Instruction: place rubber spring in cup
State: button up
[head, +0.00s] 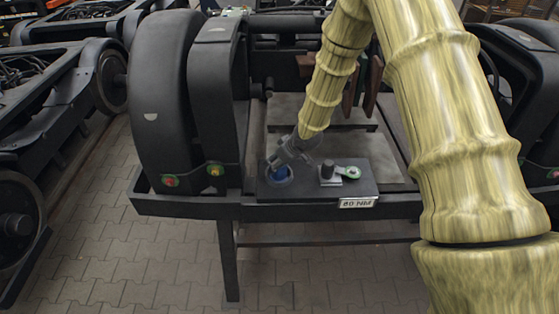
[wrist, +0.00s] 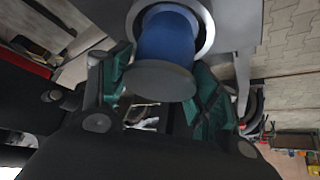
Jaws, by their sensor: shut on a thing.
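The rubber spring is a blue cylinder (wrist: 167,36) with a grey round end plate (wrist: 160,80). It shows small and blue under my gripper in the head view (head: 281,172). The cup is a pale ring (wrist: 208,32) in the dark plate; in the head view its rim (head: 289,182) surrounds the blue. The spring's far end appears inside the ring, but how deep it sits is hidden. My gripper (head: 292,153) is shut on the spring, its green-padded fingers (wrist: 162,72) on either side of the end plate.
The dark plate (head: 357,190) also carries a small block with a dark knob (head: 328,170) and a green-ringed part (head: 350,173), right of the cup. A "60 NM" label (head: 357,203) is on the front edge. A large black wheel (head: 162,105) stands left.

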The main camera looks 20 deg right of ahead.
jog(key=o, duration=1.5)
jog(key=shift+c, duration=0.2)
jog(key=shift+r, duration=0.15)
jog(key=b+v, duration=0.2)
jog(key=v, duration=1)
jog(key=shift+b, duration=0.4)
jog(key=s+a+f+m+g, duration=0.1)
jog(key=s+a+f+m, duration=0.1)
jog(key=s+f, duration=0.7)
jog(key=s+a+f+m+g, duration=0.1)
jog(key=s+a+f+g, duration=0.15)
jog(key=s+f, duration=0.7)
jog(key=s+d+f+m+g+h, duration=0.1)
jog(key=s+f, duration=0.5)
jog(key=s, duration=0.6)
jog(key=s+f+m+g+h, duration=0.1)
jog(key=s+f, duration=0.6)
jog(key=s, duration=0.5)
jog(key=shift+d+m+h, duration=0.3)
jog(key=shift+d+h, duration=0.1)
jog(key=shift+g, duration=0.25)
